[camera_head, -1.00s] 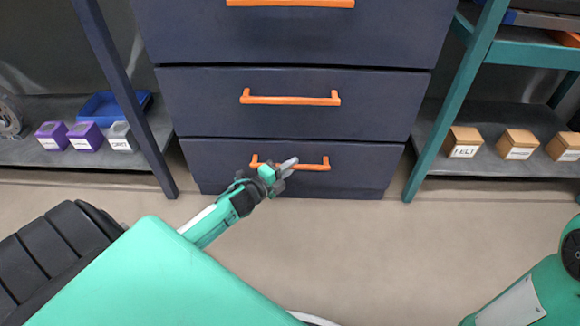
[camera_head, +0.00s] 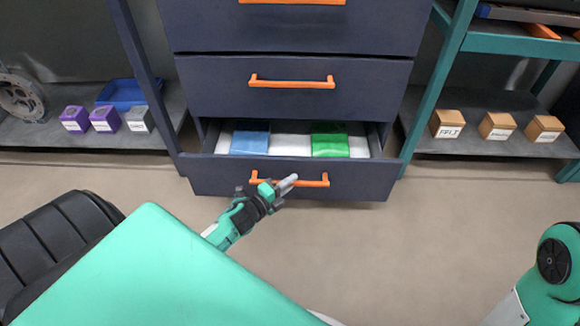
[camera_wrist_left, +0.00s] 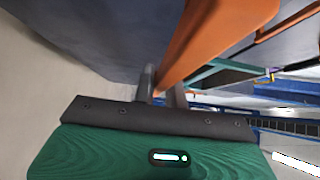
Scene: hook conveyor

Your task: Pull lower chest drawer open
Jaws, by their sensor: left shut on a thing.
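The lower chest drawer (camera_head: 345,186) is dark blue and stands partly open in the head view. Inside it are a blue item (camera_head: 250,138) and a green item (camera_head: 330,140) on a white bottom. My left gripper (camera_head: 277,187) is shut on the drawer's orange handle (camera_head: 312,183), near its left end. In the left wrist view the orange handle (camera_wrist_left: 215,40) runs between the fingers (camera_wrist_left: 163,86). My right gripper is out of view; only part of the right arm shows at lower right.
The middle drawer (camera_head: 215,90) above is closed. Left of the chest, a shelf holds purple boxes (camera_head: 105,119) and a blue tray (camera_head: 122,94). Right of it, a teal-framed shelf holds several brown boxes (camera_head: 497,126). The floor (camera_head: 390,250) in front is clear.

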